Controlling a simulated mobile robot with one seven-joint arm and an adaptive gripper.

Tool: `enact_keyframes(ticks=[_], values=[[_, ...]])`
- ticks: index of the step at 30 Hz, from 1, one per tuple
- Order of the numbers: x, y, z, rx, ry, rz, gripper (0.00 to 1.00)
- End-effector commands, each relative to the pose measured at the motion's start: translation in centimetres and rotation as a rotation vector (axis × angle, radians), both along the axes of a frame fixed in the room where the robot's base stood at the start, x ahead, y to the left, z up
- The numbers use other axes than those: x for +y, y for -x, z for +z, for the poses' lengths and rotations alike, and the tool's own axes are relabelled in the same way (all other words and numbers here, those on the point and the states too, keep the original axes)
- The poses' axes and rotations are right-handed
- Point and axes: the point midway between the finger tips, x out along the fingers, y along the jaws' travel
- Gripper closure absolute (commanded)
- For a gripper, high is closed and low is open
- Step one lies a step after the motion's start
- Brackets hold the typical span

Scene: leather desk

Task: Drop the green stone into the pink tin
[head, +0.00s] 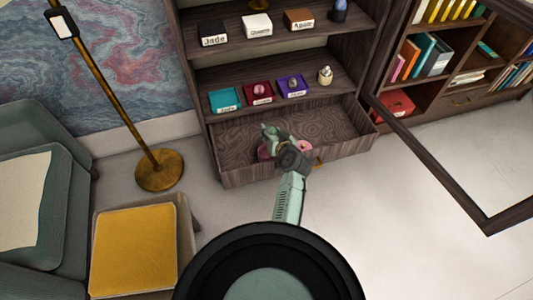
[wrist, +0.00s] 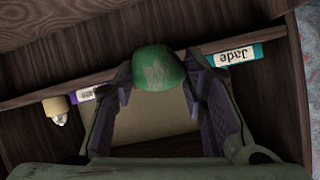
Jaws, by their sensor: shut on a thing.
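The green stone (wrist: 157,70) is rounded with a paler mark on its face. In the wrist view my gripper (wrist: 160,85) is shut on it, with a fingertip on each side. In the head view my gripper (head: 268,133) is in front of the low front compartment of the shelf unit, below the small trays. The stone is not clear there. Pink patches show on both sides of my wrist; I cannot tell whether they belong to the pink tin. I cannot make out the tin clearly in either view.
Above stand a teal tray (head: 224,100), a red tray (head: 258,95) and a purple tray (head: 293,87), beside a cream object (head: 325,75). The open wooden compartment (head: 335,130) has bare floor at right. A floor lamp (head: 160,170) stands left.

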Motion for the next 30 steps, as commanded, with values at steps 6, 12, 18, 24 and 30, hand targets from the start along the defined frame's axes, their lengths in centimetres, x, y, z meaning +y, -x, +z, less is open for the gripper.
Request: enact_keyframes(ticks=[6, 12, 18, 24, 30], values=[[0.0, 0.0, -3.0, 0.000, 0.001, -0.001, 0.92], [0.0, 0.0, -4.8, -0.001, 0.000, 0.000, 0.92], [0.0, 0.0, -4.9, -0.001, 0.000, 0.000, 0.92], [0.0, 0.0, -4.9, -0.001, 0.000, 0.000, 0.56], [0.0, 0.0, -4.9, -0.001, 0.000, 0.000, 0.42]])
